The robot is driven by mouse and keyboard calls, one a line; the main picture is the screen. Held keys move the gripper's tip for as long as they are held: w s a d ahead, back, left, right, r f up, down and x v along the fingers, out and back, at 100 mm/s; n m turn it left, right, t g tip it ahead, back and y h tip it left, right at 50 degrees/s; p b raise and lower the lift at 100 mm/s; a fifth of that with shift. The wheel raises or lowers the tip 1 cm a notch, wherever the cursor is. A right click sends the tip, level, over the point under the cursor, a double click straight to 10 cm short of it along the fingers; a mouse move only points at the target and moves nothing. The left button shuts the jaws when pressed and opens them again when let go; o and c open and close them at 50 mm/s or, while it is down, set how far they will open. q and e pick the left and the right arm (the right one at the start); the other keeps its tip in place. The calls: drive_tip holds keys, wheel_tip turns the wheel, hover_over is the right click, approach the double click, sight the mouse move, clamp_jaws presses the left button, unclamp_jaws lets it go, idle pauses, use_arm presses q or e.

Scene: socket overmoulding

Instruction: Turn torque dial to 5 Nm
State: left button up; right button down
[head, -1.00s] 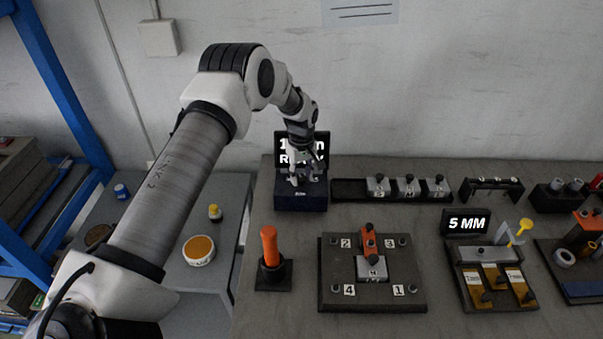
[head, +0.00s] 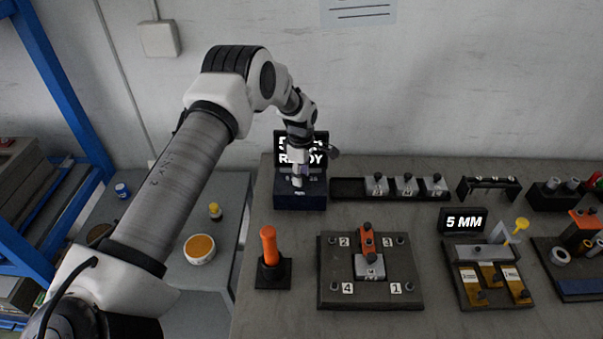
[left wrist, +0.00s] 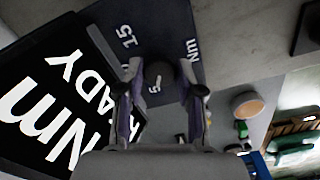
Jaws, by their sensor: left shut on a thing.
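The torque unit (head: 288,200) is a dark blue box at the back of the bench, with a black display (head: 320,138) behind it. In the left wrist view the display (left wrist: 45,110) shows "Nm READY". The dial (left wrist: 158,72) is a dark round knob, with "15", "5" and "Nm" printed around it. My left gripper (head: 298,180) points down over the unit. In the left wrist view its fingers (left wrist: 160,82) are shut on the dial from both sides. Its pointer setting is hidden.
A black rack with metal blocks (head: 405,186) stands right of the unit. An orange-handled tool (head: 269,245) stands in front. A wall stands close behind.

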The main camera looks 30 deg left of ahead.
use_arm(q)
drive_tip(key=shift+a+f, duration=0.1)
idle(0.3)
drive_tip(key=o, duration=0.9)
drive_tip(key=shift+o, duration=1.3)
drive_tip(key=shift+a, duration=0.2)
drive_tip(key=shift+r, duration=0.25)
wheel_tip(320, 180, up, 11)
drive_tip(key=shift+r, duration=0.2)
